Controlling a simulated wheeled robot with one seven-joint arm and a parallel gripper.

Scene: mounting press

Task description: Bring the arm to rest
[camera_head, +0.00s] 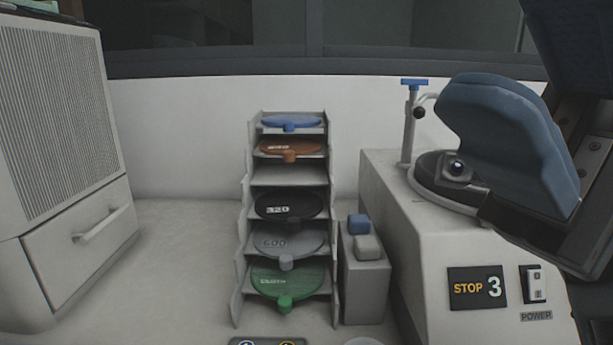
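Part of my arm (510,140), blue and dark grey, is folded across the right side of the head view. It shows in front of the polishing machine (400,215) and hides part of its top. I see no gripper fingers, so I cannot tell what the gripper holds. Whether the arm touches the machine cannot be told.
The machine has a tap (410,120), a STOP 3 display (477,288) and a power switch (536,284). A rack (243,262) holds several discs. A grey block (365,290) bears two small blocks. A cabinet (90,215) stands left; bare counter (185,260) lies between.

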